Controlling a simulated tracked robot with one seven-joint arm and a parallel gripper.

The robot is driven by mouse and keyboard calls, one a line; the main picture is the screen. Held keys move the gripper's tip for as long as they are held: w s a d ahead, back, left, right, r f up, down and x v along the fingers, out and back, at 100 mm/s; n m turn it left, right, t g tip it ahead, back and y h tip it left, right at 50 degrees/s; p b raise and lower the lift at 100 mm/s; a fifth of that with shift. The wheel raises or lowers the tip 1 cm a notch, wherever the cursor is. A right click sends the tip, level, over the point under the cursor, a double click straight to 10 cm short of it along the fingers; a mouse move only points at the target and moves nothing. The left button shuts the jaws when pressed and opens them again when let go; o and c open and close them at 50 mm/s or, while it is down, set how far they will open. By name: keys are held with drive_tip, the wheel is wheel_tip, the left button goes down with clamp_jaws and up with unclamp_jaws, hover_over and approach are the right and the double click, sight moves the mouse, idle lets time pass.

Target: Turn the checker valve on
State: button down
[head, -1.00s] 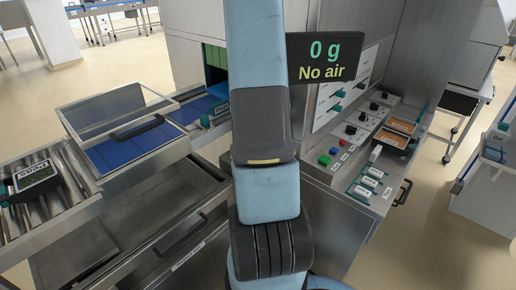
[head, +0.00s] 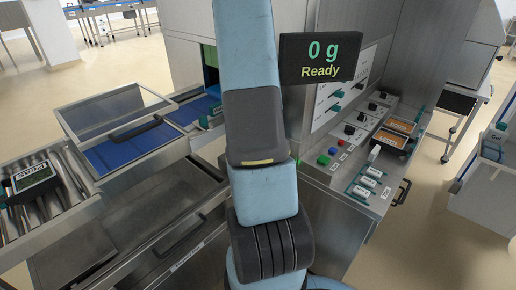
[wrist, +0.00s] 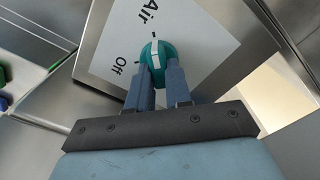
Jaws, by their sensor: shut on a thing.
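The air valve's round teal knob (wrist: 160,54) shows in the wrist view, on a white plate (wrist: 200,40) marked "Air" and "Off". Its pale pointer bar lines up with the tick near "Air". My gripper (wrist: 160,72) is shut on the knob, one finger at each side of its lower part. In the head view my arm hides the knob and the gripper. The display (head: 320,60) reads "0 g" and "Ready". I cannot read which control bears the name checker.
A control panel (head: 350,155) with a green and a red button, black knobs and orange-screened units stands at the right. A clear-lidded conveyor (head: 125,125) and a roller track (head: 45,195) lie at the left.

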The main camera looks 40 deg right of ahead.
drive_tip(key=shift+w, duration=0.1)
drive_tip(key=c, duration=1)
unclamp_jaws()
drive_tip(key=shift+c, duration=0.2)
wheel_tip(320, 180, up, 14)
drive_tip(key=shift+f, duration=0.15)
drive_tip(key=s+a+r+n+t, duration=0.1)
drive_tip(key=a+r+n, duration=0.1)
drive_tip(key=a+r, duration=0.55)
drive_tip(key=a+r+n+t, duration=0.2)
drive_tip(key=a+r, duration=0.3)
drive_tip(key=a, duration=0.5)
drive_tip(key=s+a+r+n+t, duration=0.1)
drive_tip(key=s+a+r+n, duration=0.1)
drive_tip(key=s+a, duration=0.3)
drive_tip(key=s+a+r+n+t, duration=0.1)
drive_tip(key=s+a+r+n, duration=0.1)
drive_tip(key=s+a+r, duration=0.2)
drive_tip(key=s+a, duration=0.2)
drive_tip(key=a, duration=0.2)
drive_tip(key=shift+a+r+t, duration=0.15)
drive_tip(key=shift+r+t, duration=0.15)
drive_tip(key=shift+r, duration=0.1)
